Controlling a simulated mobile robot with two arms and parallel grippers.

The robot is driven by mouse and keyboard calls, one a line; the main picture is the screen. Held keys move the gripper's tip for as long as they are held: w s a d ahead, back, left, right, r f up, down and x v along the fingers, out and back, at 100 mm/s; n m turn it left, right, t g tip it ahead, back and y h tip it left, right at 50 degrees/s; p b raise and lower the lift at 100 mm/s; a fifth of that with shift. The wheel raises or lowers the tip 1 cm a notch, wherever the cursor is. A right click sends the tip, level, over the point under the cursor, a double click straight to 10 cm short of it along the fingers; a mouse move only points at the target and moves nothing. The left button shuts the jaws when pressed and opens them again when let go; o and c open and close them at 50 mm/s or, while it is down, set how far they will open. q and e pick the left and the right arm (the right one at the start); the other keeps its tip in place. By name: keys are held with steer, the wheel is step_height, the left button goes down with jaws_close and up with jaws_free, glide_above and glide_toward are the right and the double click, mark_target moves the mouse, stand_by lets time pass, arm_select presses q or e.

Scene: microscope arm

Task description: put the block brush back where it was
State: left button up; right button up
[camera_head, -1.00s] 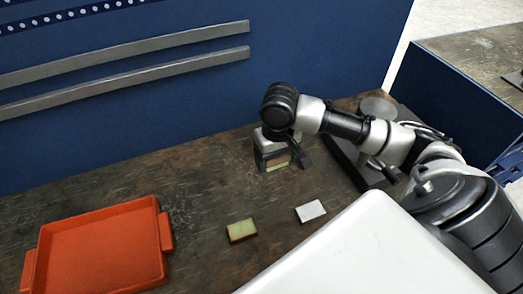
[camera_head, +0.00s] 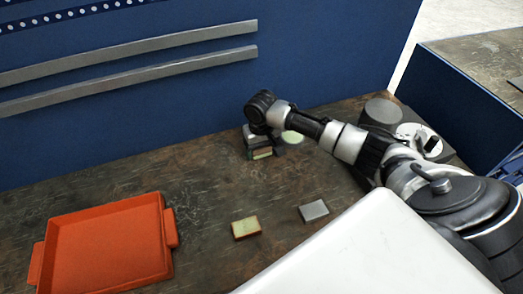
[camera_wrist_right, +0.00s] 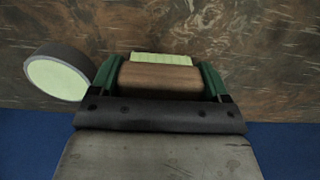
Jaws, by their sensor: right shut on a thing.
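The block brush (camera_wrist_right: 160,78) has a brown wooden body and pale green bristles. It is held between the two green fingertips of my right gripper (camera_wrist_right: 158,72) in the right wrist view. In the head view my right gripper (camera_head: 259,148) is near the back of the table, close to the blue wall, with the brush (camera_head: 262,154) low at its tip. I cannot tell whether the brush touches the table. My left gripper is not in view.
A round piece with a pale green face (camera_head: 292,137) is right beside the brush. A yellow-green topped block (camera_head: 245,228) and a grey block (camera_head: 314,210) lie nearer. An orange tray (camera_head: 65,225) is at the left. A dark round object (camera_head: 382,111) stands at the back right. The table's back left is clear.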

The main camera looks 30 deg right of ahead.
steer(key=shift+f, duration=0.8)
steer(key=shift+f, duration=0.15)
steer(key=o, duration=0.9)
steer(key=shift+c, duration=0.2)
step_height(320, 180, up, 12)
steer(key=shift+r+b, duration=0.2)
steer(key=shift+b, duration=0.1)
